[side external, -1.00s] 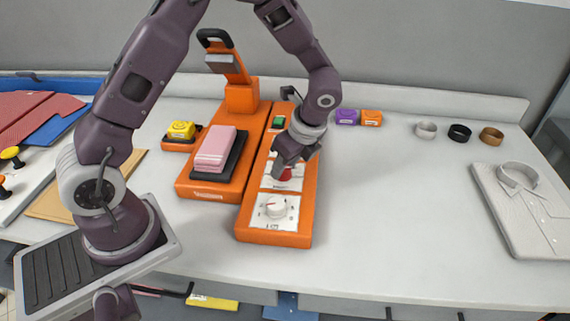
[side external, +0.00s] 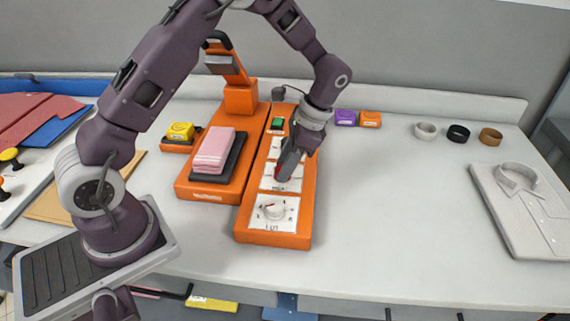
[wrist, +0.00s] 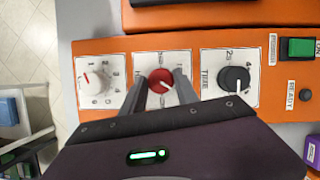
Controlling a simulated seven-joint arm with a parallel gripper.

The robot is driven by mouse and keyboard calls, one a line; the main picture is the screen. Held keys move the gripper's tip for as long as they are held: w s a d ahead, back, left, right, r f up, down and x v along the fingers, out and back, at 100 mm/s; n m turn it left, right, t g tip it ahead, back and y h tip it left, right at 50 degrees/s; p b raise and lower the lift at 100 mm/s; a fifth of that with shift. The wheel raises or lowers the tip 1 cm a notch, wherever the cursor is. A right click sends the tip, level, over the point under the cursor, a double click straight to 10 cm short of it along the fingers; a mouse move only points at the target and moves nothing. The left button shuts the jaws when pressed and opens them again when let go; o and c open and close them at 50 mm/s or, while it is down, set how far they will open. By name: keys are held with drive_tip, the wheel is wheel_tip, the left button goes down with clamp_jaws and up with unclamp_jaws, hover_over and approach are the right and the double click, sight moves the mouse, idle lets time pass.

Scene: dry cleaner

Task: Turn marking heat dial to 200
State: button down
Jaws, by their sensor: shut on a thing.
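The orange control panel (side external: 300,225) lies on the counter with a row of dials. The red dial (wrist: 160,84) sits on a white plate in the middle, and its white pointer mark points toward the lower right in the wrist view. My gripper (wrist: 160,78) is shut on the red dial, one finger on each side of it. In the side view my gripper (side external: 282,171) hides most of the dial. The numbers around the red dial are mostly covered by the fingers, so I cannot read its setting.
A white dial (wrist: 96,80) is on one side and a black TIME dial (wrist: 233,78) on the other. A green switch (wrist: 298,48) is beyond. The orange press (side external: 240,97) with a pink stack (side external: 213,150) stands left.

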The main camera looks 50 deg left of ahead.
drive_tip(key=shift+n, duration=0.5)
drive_tip(key=c, duration=0.9)
unclamp_jaws()
